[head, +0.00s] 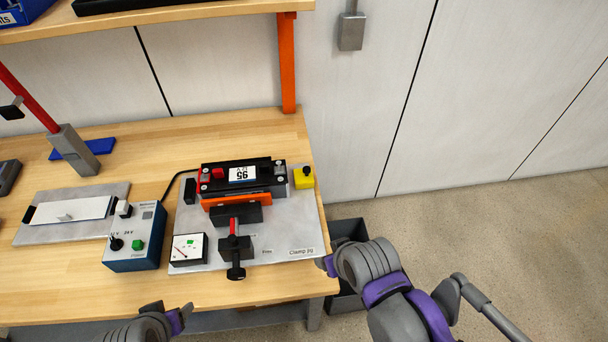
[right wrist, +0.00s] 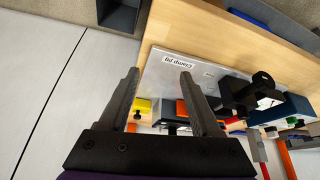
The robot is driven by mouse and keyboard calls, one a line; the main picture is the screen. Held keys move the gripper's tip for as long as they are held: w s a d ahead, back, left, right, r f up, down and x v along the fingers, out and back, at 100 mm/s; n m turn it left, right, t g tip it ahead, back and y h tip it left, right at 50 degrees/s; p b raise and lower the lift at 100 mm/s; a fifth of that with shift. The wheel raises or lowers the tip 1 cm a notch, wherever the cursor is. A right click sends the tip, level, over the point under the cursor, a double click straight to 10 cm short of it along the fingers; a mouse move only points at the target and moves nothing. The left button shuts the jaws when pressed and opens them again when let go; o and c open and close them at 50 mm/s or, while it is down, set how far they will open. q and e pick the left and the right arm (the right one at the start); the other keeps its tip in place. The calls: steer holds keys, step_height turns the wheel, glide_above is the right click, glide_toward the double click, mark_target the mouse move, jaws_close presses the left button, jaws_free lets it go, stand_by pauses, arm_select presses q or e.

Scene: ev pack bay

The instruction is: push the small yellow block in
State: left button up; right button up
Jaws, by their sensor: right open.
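The small yellow block (head: 303,180) with a black knob on top sits at the back right corner of the grey clamp jig plate (head: 290,226), beside the black battery-like unit (head: 268,172). In the right wrist view the yellow block (right wrist: 142,106) shows between the fingers, farther off and not held. My right gripper (right wrist: 160,76) is open and empty; in the head view its arm is at the table's front right corner, apart from the block. My left gripper (head: 172,314) is at the bottom edge of the head view, only partly seen.
A black toggle clamp with a red handle (head: 234,228) and a meter (head: 188,248) stand on the plate. A blue power box (head: 136,238) is left of it. An orange shelf post (head: 287,65) rises behind. A dark bin (head: 346,232) stands on the floor at right.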

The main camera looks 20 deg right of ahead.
stand_by(0.3)
steer(key=shift+w, duration=0.2)
steer(key=c, duration=0.4)
steer(key=w+d+r+m+b, duration=0.1)
steer(key=w, duration=0.1)
steer(key=w+d+m+b, duration=0.1)
steer(key=w, duration=0.2)
steer(key=w+d+r+m+b, duration=0.1)
steer(key=w, duration=0.1)
steer(key=shift+w+d+r+y+b, duration=0.25)
steer(key=shift+w+r+y+b, duration=0.05)
steer(key=shift+w, duration=0.1)
jaws_close()
steer(key=w+d+r+m+t+b, duration=0.1)
steer(key=w+d+r+m+b, duration=0.25)
steer(key=w+d, duration=0.6)
steer(key=b, duration=0.1)
glide_toward(303, 175)
steer(key=w+d+f, duration=0.1)
steer(key=d+f, duration=0.2)
steer(key=d, duration=0.1)
steer(key=shift+w+a+f+m+y, duration=0.3)
steer(key=shift+w+a, duration=0.2)
steer(key=shift+a, duration=0.1)
